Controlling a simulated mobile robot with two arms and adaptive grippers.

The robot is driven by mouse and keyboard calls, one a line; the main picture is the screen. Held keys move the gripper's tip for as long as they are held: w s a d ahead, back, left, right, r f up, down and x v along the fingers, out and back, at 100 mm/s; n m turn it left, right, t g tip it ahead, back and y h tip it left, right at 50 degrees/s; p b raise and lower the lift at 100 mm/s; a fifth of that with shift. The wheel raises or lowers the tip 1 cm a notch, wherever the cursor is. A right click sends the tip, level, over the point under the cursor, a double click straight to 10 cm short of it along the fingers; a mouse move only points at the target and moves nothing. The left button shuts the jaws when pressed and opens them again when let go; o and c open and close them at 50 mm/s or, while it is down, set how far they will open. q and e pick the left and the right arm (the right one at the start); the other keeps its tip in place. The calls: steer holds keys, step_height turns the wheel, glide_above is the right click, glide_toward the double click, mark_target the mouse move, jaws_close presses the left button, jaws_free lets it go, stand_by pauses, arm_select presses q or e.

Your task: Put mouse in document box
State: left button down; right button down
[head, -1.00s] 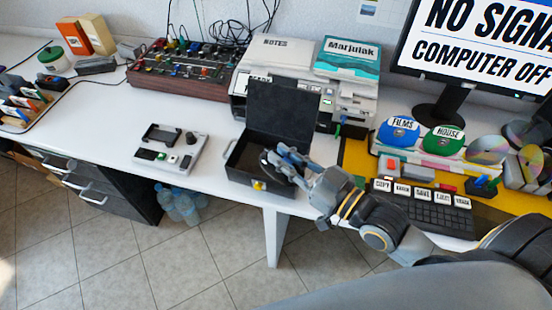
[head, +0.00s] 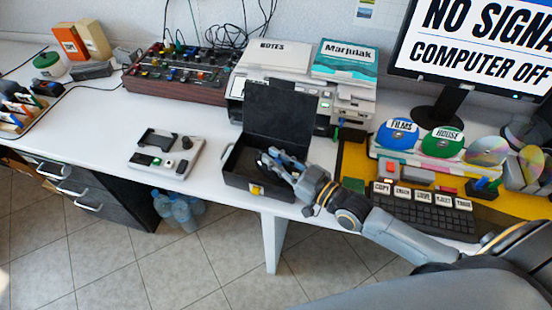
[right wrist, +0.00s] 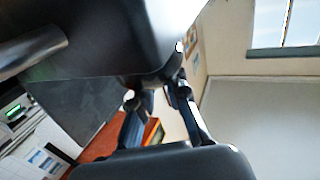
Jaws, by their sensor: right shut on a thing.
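The black document box (head: 250,188) stands open on the white desk near its front edge, with its lid (head: 281,115) raised at the back. My right gripper (head: 270,163) reaches into its opening from the right, over the right half. It is shut on a dark rounded thing, apparently the mouse (head: 262,160), mostly hidden by the fingers. I cannot tell if the mouse touches the box floor. In the right wrist view, the fingers (right wrist: 162,100) are close to a large black shape that I cannot identify for sure. My left gripper is not in view.
A grey device (head: 167,156) lies left of the box. A printer (head: 270,70) stands behind it. A keyboard (head: 425,212) and a monitor (head: 480,45) are on the right. A mixer (head: 180,75) stands at the back left. Bare desk lies left of the grey device.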

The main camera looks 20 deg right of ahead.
steer(key=shift+f, duration=0.15)
steer(key=c, duration=1.3)
jaws_free()
steer(key=shift+c, duration=0.2)
steer(key=shift+s+r, duration=0.15)
steer(key=shift+r, duration=0.1)
steer(key=v, duration=1.1)
steer(key=shift+s+d, duration=0.25)
steer(key=shift+s, duration=0.1)
